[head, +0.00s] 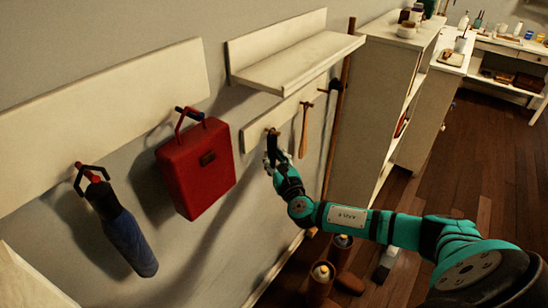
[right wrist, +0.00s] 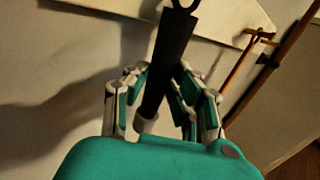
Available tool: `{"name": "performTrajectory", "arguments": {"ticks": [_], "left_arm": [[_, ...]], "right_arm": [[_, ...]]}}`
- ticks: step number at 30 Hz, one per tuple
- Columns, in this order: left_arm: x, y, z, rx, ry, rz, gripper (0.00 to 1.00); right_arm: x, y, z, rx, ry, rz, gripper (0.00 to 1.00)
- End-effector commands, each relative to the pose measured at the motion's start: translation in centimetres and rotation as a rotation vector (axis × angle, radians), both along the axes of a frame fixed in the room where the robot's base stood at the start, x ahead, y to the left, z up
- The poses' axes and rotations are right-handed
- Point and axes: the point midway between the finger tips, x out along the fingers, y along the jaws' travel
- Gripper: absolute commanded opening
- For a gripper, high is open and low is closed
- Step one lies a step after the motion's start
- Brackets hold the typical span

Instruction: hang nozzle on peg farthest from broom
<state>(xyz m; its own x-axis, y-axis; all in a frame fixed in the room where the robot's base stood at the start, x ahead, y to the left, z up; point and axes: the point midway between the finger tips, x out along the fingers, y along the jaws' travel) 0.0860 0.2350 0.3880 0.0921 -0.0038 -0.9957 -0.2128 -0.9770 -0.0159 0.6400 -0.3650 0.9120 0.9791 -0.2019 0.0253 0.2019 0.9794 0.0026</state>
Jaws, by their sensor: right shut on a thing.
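The nozzle is a flat black piece with a ring at its top, seen in the right wrist view (right wrist: 170,55) and small in the head view (head: 274,146). My right gripper (head: 272,160) is shut on its lower part and holds it upright against the wall. Its top is at the left peg (head: 272,131) of the small white peg board (head: 252,134); I cannot tell whether the ring is around the peg. In the right wrist view the fingers (right wrist: 165,100) flank the nozzle. The broom (head: 340,110) is a long wooden handle at the board's right end. My left gripper is out of view.
A wooden-handled tool (head: 304,130) hangs on the peg between nozzle and broom. A white shelf (head: 300,60) juts out above. A red case (head: 197,168) and a blue bottle-like item (head: 122,230) hang to the left. A white cabinet (head: 385,90) stands right.

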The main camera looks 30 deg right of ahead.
Motion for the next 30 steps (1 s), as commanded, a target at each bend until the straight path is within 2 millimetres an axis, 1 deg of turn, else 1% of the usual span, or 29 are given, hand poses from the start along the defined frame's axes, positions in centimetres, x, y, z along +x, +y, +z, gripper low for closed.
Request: {"name": "performTrajectory", "arguments": {"ticks": [8, 9, 14, 15, 22, 25, 28, 30], "left_arm": [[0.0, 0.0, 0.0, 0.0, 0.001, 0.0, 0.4], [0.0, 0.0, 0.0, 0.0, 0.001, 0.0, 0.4], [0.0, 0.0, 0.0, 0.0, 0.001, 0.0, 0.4], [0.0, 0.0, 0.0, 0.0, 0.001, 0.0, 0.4], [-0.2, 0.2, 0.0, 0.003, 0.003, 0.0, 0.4], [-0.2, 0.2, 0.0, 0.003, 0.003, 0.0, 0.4], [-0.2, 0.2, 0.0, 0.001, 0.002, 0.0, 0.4], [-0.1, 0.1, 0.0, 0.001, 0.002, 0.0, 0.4]], "right_arm": [[0.0, 0.0, -0.1, -0.001, 0.001, 0.0, 0.0], [0.0, 0.0, -0.1, 0.0, 0.002, -0.001, 0.27], [0.0, 0.0, -0.1, -0.001, 0.002, -0.001, 0.48], [0.0, 0.0, -0.1, -0.001, 0.002, -0.001, 0.5], [-0.1, 0.0, -0.2, 0.0, 0.003, 0.0, 0.5], [-0.6, 0.1, -0.2, 0.0, 0.004, 0.0, 0.5], [-1.9, 0.3, -0.3, -0.001, 0.005, 0.001, 0.5], [-3.2, 0.6, -0.3, 0.0, 0.006, 0.003, 0.5]]}}
